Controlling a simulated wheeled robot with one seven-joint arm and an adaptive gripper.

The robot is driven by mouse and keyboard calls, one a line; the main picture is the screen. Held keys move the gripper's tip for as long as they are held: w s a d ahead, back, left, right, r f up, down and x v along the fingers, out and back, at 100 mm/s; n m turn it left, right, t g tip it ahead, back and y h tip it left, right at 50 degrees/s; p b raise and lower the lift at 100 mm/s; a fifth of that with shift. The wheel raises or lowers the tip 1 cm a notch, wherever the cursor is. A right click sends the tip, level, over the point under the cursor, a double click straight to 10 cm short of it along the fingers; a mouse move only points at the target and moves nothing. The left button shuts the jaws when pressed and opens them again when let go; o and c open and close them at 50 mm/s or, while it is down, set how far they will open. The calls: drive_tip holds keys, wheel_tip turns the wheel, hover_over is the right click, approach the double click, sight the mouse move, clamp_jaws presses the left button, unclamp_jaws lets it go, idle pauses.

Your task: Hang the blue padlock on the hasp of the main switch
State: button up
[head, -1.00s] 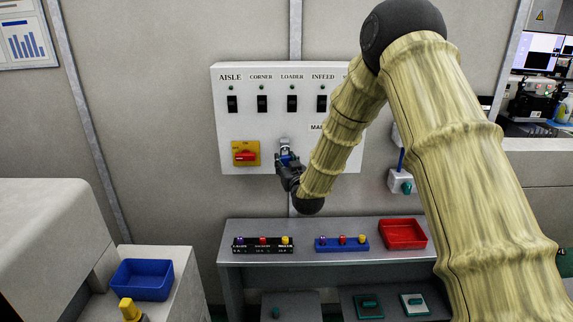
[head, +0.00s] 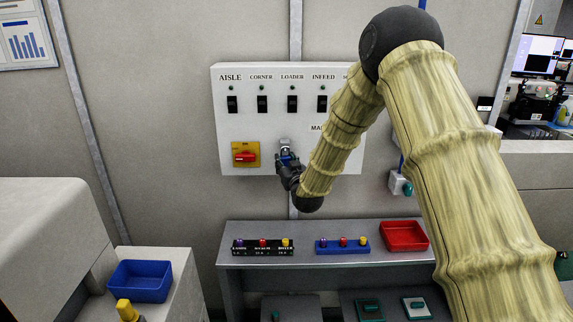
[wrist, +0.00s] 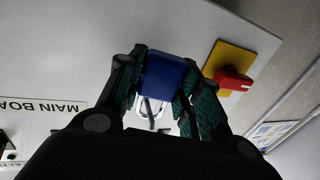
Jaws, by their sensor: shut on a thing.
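My gripper (head: 287,163) is shut on the blue padlock (wrist: 163,76) in front of the white switch board (head: 222,115). The wrist view shows the padlock's blue body between my two green-padded fingers, with its pale shackle (wrist: 148,113) showing beside it. In the head view a grey piece stands just above my gripper; I cannot tell whether it is the shackle or the hasp. The main switch, a red handle (head: 245,157) on a yellow plate (head: 240,147), is left of my gripper. It shows right of the padlock in the wrist view (wrist: 232,84). Contact with the hasp cannot be made out.
Several black toggle switches (head: 262,104) run along the board's upper part. My arm hides the board's right side. Below stands a grey bench (head: 290,259) with two racks of coloured knobs and a red tray (head: 404,246). A blue bin (head: 140,289) is at lower left.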

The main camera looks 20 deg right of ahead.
idle(0.4)
drive_tip(key=o, duration=1.1)
drive_tip(key=shift+o, duration=0.2)
drive_tip(key=s, duration=1.2)
drive_tip(key=s+a+f+g+b, duration=0.1)
drive_tip(key=s+f+g, duration=0.2)
drive_tip(key=s+f, duration=0.55)
drive_tip(key=s+a+f+g+b, duration=0.1)
drive_tip(key=s+f+g, duration=0.25)
drive_tip(key=f, duration=0.95)
drive_tip(key=s+a+f+g+b, duration=0.1)
drive_tip(key=s+f+g, duration=0.1)
drive_tip(key=s+f, duration=0.7)
drive_tip(key=s+f+g+b, duration=0.1)
drive_tip(key=s+f+g, duration=0.2)
drive_tip(key=s+f, duration=0.3)
drive_tip(key=s+a+f+g+b, duration=0.1)
drive_tip(key=s+f+g, duration=0.2)
drive_tip(key=s+f, duration=0.4)
drive_tip(key=s+a+f+g+b, duration=0.1)
drive_tip(key=s+f+g, duration=0.2)
drive_tip(key=s, duration=1.6)
wheel_tip(320, 180, down, 4)
drive_tip(key=shift+s+r+y, duration=0.1)
drive_tip(key=shift+s+y, duration=0.1)
drive_tip(key=shift+y, duration=0.1)
